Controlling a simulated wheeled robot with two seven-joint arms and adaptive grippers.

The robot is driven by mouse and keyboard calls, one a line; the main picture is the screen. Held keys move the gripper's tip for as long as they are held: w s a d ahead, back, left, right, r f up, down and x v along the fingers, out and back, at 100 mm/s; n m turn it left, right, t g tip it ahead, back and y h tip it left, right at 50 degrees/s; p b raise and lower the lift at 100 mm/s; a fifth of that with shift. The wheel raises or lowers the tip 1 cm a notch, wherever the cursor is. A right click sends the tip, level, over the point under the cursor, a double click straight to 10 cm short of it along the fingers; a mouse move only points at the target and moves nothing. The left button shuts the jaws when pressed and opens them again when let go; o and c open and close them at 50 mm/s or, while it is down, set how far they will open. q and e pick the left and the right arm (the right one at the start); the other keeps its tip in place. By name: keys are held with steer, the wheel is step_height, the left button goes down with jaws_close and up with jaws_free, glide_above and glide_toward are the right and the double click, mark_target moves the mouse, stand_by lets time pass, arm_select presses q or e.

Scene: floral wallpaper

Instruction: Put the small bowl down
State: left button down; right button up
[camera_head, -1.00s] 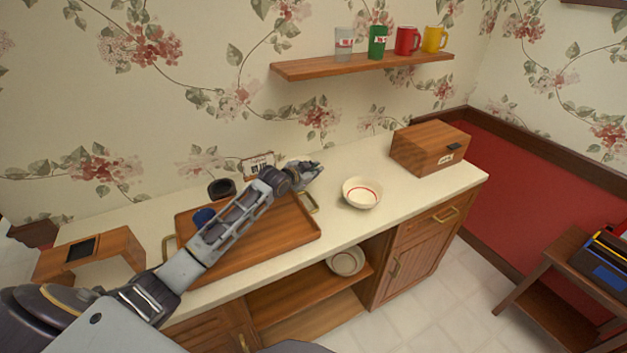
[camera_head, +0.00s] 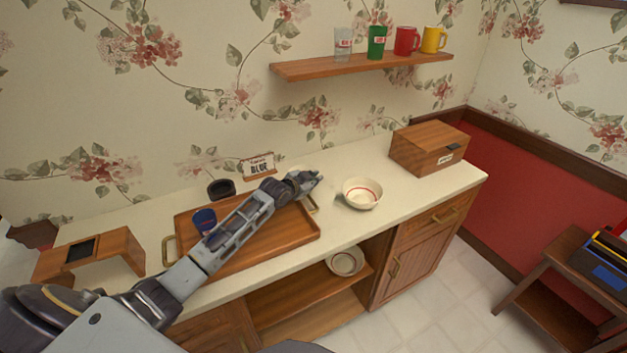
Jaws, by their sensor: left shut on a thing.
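My left gripper (camera_head: 316,180) is low over the counter, by the right end of the wooden tray. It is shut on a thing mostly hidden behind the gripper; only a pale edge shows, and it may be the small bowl. A cream bowl with a red ring (camera_head: 361,194) stands upright on the counter, just right of the gripper and apart from it. Another pale bowl (camera_head: 345,262) sits on the open shelf below the counter. My right gripper is not in view.
The wooden tray (camera_head: 285,235) holds a blue cup (camera_head: 204,219). A dark round thing (camera_head: 221,188) and a sign (camera_head: 258,166) stand behind it. A wooden box (camera_head: 430,147) is at the right. Counter (camera_head: 410,205) around the ringed bowl is clear.

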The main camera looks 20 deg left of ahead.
arm_select(q)
steer(key=shift+f, duration=0.1)
steer(key=c, duration=1.5)
jaws_free()
steer(key=shift+r, duration=0.2)
steer(key=shift+v, duration=6)
